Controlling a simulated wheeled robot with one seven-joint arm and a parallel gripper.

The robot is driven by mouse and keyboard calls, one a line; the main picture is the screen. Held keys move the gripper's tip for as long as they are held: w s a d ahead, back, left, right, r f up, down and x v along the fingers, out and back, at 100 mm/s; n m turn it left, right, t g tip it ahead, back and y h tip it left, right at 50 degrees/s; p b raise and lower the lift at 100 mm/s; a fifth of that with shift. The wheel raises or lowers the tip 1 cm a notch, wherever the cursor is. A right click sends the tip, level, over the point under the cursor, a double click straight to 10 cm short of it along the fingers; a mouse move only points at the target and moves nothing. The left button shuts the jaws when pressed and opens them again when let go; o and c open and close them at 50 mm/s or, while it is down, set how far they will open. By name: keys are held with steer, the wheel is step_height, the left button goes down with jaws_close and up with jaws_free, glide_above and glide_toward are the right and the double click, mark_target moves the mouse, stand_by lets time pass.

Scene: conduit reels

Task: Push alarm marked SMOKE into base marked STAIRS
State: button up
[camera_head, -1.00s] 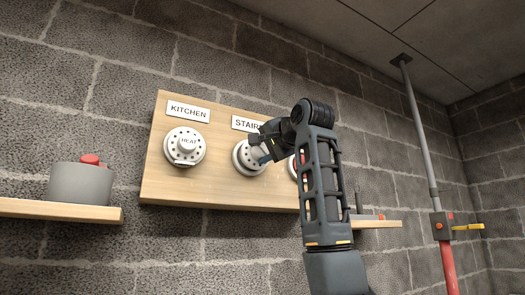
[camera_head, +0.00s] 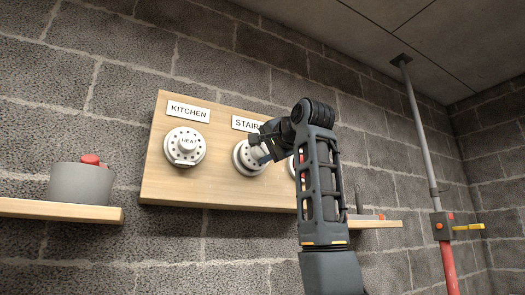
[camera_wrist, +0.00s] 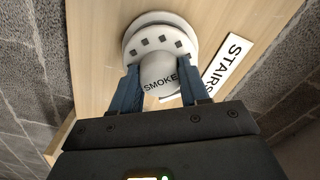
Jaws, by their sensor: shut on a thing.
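The alarm marked SMOKE (camera_wrist: 160,72) is white and round, with dark square slots around its rim. My gripper (camera_wrist: 160,90) is shut on its central hub, one finger on each side. In the head view my gripper (camera_head: 264,150) is at the alarm (camera_head: 244,158), below the STAIRS label (camera_head: 246,124), which my arm partly covers. The wrist view shows the STAIRS label (camera_wrist: 228,62) to the right of the alarm. A pale round rim (camera_wrist: 152,22) shows behind the alarm; the base is mostly hidden, and I cannot tell whether the alarm is fully seated in it.
The wooden board (camera_head: 160,180) on the block wall also carries an alarm marked HEAT (camera_head: 186,147) under the KITCHEN label (camera_head: 188,111). A third round unit is mostly behind my arm. A grey tub (camera_head: 80,184) stands on the left shelf (camera_head: 60,210). A pole (camera_head: 420,130) stands at right.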

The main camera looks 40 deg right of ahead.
steer(key=shift+x, duration=1)
stand_by(1.2)
steer(key=o, duration=1.7)
steer(key=shift+o, duration=0.2)
steer(key=shift+s, duration=0.1)
steer(key=b+v, duration=0.3)
steer(key=v, duration=0.6)
stand_by(0.5)
stand_by(0.5)
